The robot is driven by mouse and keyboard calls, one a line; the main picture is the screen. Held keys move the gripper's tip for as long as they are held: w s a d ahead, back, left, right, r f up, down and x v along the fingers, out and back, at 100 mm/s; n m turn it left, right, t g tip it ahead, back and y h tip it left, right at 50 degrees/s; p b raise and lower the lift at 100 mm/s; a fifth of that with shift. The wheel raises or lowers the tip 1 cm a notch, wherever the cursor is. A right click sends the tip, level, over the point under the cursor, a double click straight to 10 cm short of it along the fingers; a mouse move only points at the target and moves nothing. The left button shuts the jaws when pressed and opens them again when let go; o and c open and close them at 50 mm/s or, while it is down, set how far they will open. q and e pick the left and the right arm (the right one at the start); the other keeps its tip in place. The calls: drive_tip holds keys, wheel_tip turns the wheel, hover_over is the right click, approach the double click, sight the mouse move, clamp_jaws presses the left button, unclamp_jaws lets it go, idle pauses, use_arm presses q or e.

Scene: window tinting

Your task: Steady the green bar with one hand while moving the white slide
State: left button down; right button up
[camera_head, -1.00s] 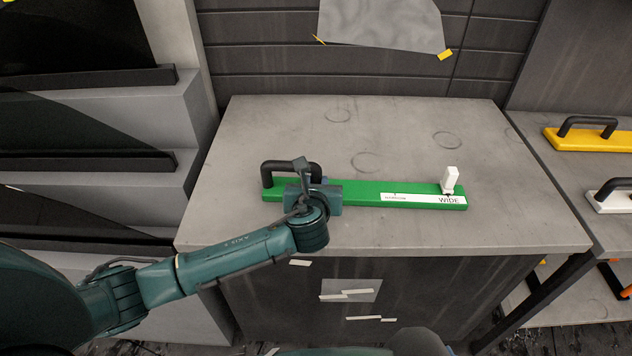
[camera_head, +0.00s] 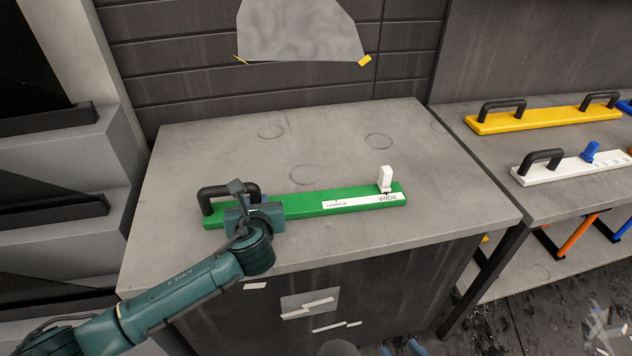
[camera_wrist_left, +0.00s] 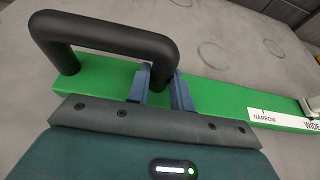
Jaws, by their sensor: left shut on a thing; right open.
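The green bar (camera_head: 306,203) lies flat on the grey table, with a black handle at its left end. A white label at its right part reads WIDE, and the left wrist view also shows NARROW on it (camera_wrist_left: 268,118). The white slide (camera_head: 385,178) stands upright at the bar's right end, by WIDE; only its edge shows in the left wrist view (camera_wrist_left: 314,108). My left gripper (camera_head: 246,203) is shut on the black handle (camera_wrist_left: 112,42), at its right leg; its fingers (camera_wrist_left: 160,90) sit on either side of that leg. My right gripper is not in view.
The grey table top (camera_head: 420,150) is clear around the bar. On the right bench lie a yellow bar (camera_head: 545,117) with black handles and a white bar (camera_head: 568,170) with a blue slide (camera_head: 590,152). Grey stepped shelves (camera_head: 60,190) stand at the left.

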drive_tip(key=w+d+r+n+t, duration=0.1)
drive_tip(key=w+r+n+t, duration=0.1)
drive_tip(key=w+n, duration=0.75)
drive_tip(key=n+t, duration=0.5)
drive_tip(key=n, duration=2)
approach(389, 174)
drive_tip(key=shift+s+d, duration=0.35)
drive_tip(key=shift+s, duration=0.05)
drive_tip(key=shift+w+a+n, duration=0.15)
drive_tip(key=shift+w+n, duration=0.05)
drive_tip(key=shift+n, duration=0.15)
drive_tip(key=shift+w+a+r, duration=0.1)
drive_tip(key=shift+w, duration=0.3)
drive_tip(key=w, duration=0.3)
drive_tip(key=w+a, duration=0.1)
drive_tip(key=w, duration=0.3)
drive_tip(key=w+a, duration=0.1)
drive_tip(key=w, duration=0.2)
drive_tip(key=shift+w+a, duration=0.25)
drive_tip(key=shift+w, duration=0.1)
drive_tip(key=shift+c, duration=0.2)
clamp_jaws()
